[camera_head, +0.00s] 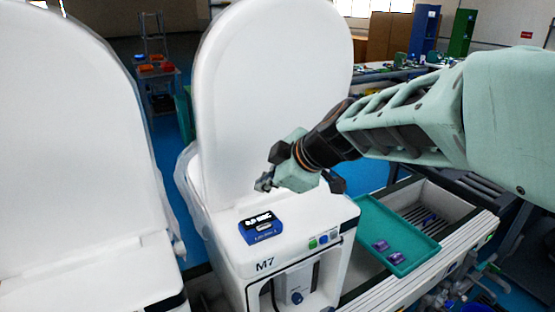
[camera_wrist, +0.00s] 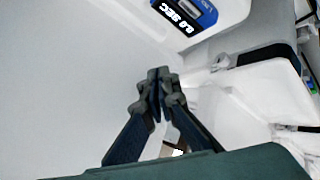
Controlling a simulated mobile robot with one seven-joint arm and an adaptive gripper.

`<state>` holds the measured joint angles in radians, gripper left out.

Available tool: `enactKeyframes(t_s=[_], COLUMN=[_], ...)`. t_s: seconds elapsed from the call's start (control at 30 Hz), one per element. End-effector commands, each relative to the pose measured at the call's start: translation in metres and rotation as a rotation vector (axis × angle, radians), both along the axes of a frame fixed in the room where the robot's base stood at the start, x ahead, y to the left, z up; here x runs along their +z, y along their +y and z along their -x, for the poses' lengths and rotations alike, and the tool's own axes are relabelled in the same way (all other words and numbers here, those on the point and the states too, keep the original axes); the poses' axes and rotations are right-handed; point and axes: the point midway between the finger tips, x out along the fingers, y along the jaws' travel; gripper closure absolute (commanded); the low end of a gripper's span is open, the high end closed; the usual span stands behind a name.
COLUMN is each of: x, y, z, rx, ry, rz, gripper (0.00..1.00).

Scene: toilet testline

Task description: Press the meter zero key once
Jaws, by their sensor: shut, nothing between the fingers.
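The meter (camera_head: 261,227) is a small blue box with a black display, on the white top of the unit marked M7. In the wrist view the meter (camera_wrist: 184,14) is at the top edge, partly cut off, and its display reads "0.0 SEC". Its keys are too small or cut off to tell apart. My gripper (camera_head: 264,183) is shut and empty, above and behind the meter, in front of the raised white lid. In the wrist view the shut fingertips (camera_wrist: 158,78) are apart from the meter.
The raised white lid (camera_head: 275,80) stands behind my gripper. A teal tray (camera_head: 390,222) with purple pieces (camera_head: 388,252) is at the right. Another white toilet (camera_head: 75,150) stands at the left.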

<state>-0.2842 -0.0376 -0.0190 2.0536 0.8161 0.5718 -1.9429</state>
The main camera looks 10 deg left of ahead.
Motion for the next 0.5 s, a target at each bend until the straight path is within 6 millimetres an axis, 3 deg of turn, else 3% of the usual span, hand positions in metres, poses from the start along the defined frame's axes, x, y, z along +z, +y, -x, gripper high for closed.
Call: enactKeyframes(t_s=[0.27, 0.5], x=[-0.005, -0.025], y=[0.0, 0.0], z=[0.0, 0.0], rx=[0.002, 0.003], ry=[0.002, 0.004], rz=[0.002, 0.002], gripper=[1.0, 1.0])
